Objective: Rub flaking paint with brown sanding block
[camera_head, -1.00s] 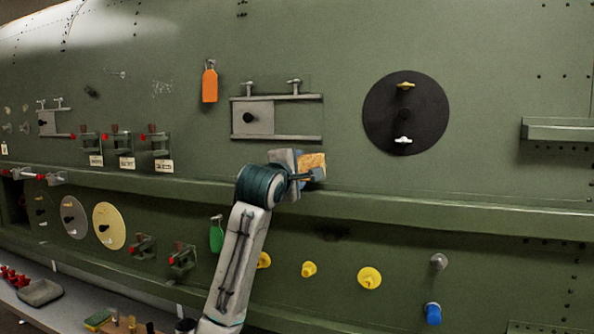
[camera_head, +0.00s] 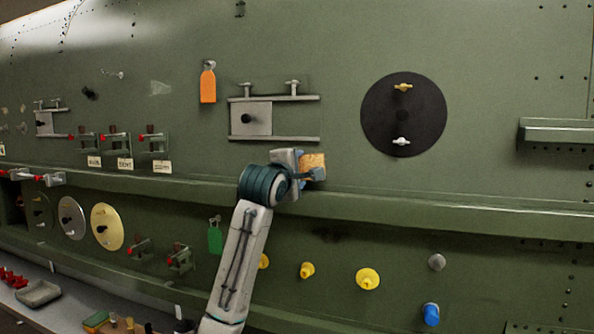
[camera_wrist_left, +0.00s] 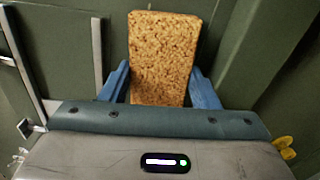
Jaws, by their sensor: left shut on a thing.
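My left gripper (camera_head: 306,168) is shut on the brown sanding block (camera_head: 313,166), in front of the green fuselage wall just above the long ledge. In the left wrist view the block (camera_wrist_left: 163,55) stands between the two blue fingers of the gripper (camera_wrist_left: 164,85). I cannot tell whether the block touches the wall. A pale scuffed patch (camera_head: 160,88), perhaps the flaking paint, is on the wall left of the orange tag. A dark smudge (camera_head: 89,93) lies further left. My right gripper is not in view.
A sliding panel with rails (camera_head: 252,119) is above my left gripper, and an orange tag (camera_head: 208,84) hangs left of it. A black disc (camera_head: 403,113) is to the right. The ledge (camera_head: 420,211) runs below; yellow knobs (camera_head: 368,279) sit under it.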

